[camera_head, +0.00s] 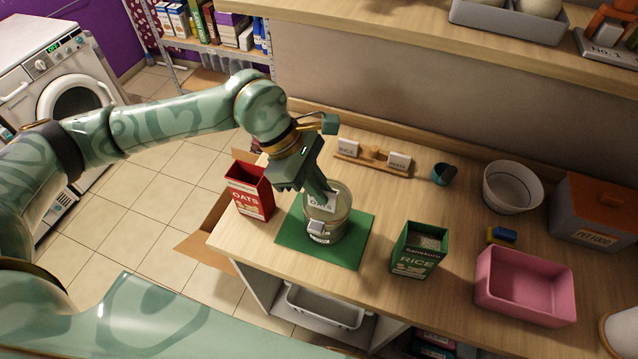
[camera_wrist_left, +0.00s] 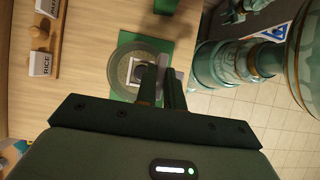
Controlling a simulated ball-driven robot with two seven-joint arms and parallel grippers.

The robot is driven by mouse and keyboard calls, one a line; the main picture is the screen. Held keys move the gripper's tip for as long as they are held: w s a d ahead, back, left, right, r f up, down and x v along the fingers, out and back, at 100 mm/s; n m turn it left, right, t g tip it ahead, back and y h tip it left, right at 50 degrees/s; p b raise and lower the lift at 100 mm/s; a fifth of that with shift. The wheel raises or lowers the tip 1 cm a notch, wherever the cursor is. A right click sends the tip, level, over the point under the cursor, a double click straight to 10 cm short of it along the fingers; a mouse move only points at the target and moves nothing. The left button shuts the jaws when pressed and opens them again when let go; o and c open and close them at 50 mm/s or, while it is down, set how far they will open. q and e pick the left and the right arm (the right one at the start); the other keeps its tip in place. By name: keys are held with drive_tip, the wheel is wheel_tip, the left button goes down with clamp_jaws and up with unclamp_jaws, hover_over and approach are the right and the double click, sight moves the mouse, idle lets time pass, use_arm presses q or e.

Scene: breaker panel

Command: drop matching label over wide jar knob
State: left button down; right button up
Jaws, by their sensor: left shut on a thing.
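A round jar (camera_head: 341,224) with a pale band stands upright on a green mat (camera_head: 361,240); in the wrist view its round top (camera_wrist_left: 125,65) lies below the fingers. A small pale block, seemingly the knob (camera_head: 316,228), sticks out at the jar's front, with faint lettering below it. My left gripper (camera_head: 322,192) is shut on a white label reading OATS (camera_head: 321,203), which hangs in front of the jar's upper part, above the knob. I cannot tell whether the label touches the jar. My right gripper (camera_wrist_left: 235,10) seems to show at the wrist view's top, its jaws unclear.
A pink tray (camera_head: 525,288) and white bowl (camera_head: 511,190) are further right.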

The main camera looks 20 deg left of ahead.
use_arm(q)
drive_tip(key=shift+f+b, duration=0.3)
drive_tip(key=shift+f, duration=0.15)
drive_tip(key=c, duration=1.4)
unclamp_jaws()
drive_tip(key=shift+c, duration=0.2)
drive_tip(key=v, duration=1.6)
drive_tip(key=shift+a+r, duration=0.15)
